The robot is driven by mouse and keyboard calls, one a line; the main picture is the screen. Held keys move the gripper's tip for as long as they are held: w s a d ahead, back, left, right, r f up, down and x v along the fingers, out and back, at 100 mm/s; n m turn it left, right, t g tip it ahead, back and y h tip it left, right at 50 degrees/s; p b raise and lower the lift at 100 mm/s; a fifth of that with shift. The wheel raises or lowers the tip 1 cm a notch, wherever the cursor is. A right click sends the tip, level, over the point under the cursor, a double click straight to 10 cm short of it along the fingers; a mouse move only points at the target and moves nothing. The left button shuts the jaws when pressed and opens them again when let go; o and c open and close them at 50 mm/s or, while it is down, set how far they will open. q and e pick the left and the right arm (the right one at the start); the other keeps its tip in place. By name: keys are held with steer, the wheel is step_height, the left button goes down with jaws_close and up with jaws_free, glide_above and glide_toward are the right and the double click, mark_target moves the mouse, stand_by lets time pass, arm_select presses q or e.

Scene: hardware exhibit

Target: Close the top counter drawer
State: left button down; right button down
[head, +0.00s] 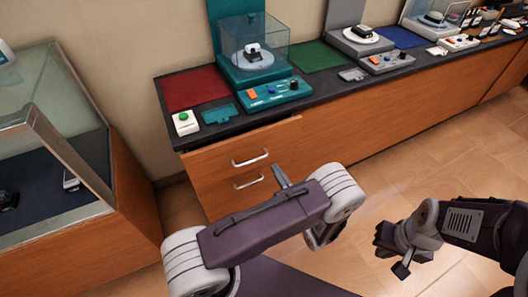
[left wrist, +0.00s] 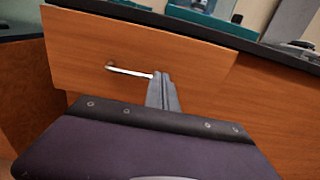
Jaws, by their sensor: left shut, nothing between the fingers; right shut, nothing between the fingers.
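The top counter drawer (head: 226,148) has a wooden front with a silver bar handle (head: 250,159). It stands slightly out from the counter, with a dark gap along its top edge. In the left wrist view the drawer front (left wrist: 140,45) fills the upper middle, with its handle (left wrist: 130,72) at centre left. My left gripper (head: 281,174) is shut and empty, in front of the drawers, right of the handles. In the left wrist view its fingertips (left wrist: 162,80) appear beside the handle's right end; I cannot tell whether they touch. My right gripper (head: 396,258) is shut and empty, over the floor.
A lower drawer handle (head: 249,181) sits below. The dark countertop (head: 330,82) holds a teal device (head: 275,92), a white button box (head: 185,123) and coloured mats. A glass display case (head: 60,130) stands at left. Tiled floor (head: 450,140) is clear at right.

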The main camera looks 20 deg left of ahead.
mark_target(260, 143)
arm_select(q)
steer(key=b+x, duration=0.1)
steer(key=x, duration=0.9)
steer(key=shift+w+a, duration=0.15)
steer(key=shift+a, duration=0.1)
steer(key=x, duration=0.4)
steer(key=shift+a+f+b, duration=0.1)
steer(key=shift+a+b, duration=0.1)
steer(key=shift+b, duration=0.15)
steer(key=shift+w+r, duration=0.15)
steer(key=shift+r, duration=0.2)
steer(key=shift+d, duration=0.1)
